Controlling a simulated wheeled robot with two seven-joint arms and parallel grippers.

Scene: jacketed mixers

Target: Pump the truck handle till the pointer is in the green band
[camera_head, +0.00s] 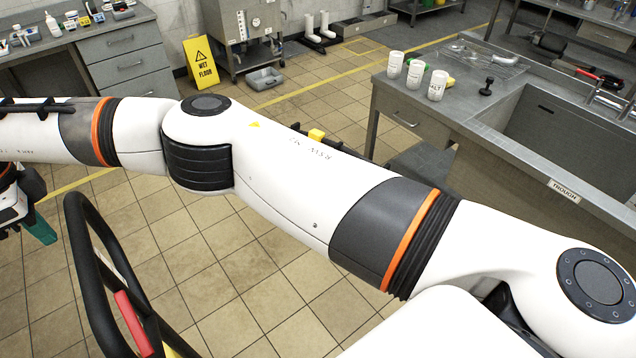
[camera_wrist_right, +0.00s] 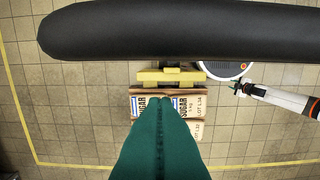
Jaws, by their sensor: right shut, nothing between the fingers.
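The truck handle (camera_head: 85,262) is a black loop at the lower left of the head view, with a red lever (camera_head: 132,322) inside it. In the right wrist view a thick black bar of the handle (camera_wrist_right: 180,32) crosses the top. My right gripper (camera_head: 40,230) shows as a teal finger at the left edge, beside the loop. In the wrist view its teal fingers (camera_wrist_right: 160,102) are together and empty, apart from the bar in the picture. My left gripper (camera_wrist_right: 240,88) is small at the right; its opening is unclear. No pointer or green band shows.
Sugar bags (camera_wrist_right: 190,104) lie below, by a yellow part (camera_wrist_right: 170,76). My right arm crosses the head view and hides much floor. A steel trough counter (camera_head: 425,125) with white jars stands right. A yellow wet-floor sign (camera_head: 201,62) stands behind, and drawers (camera_head: 125,68) stand back left.

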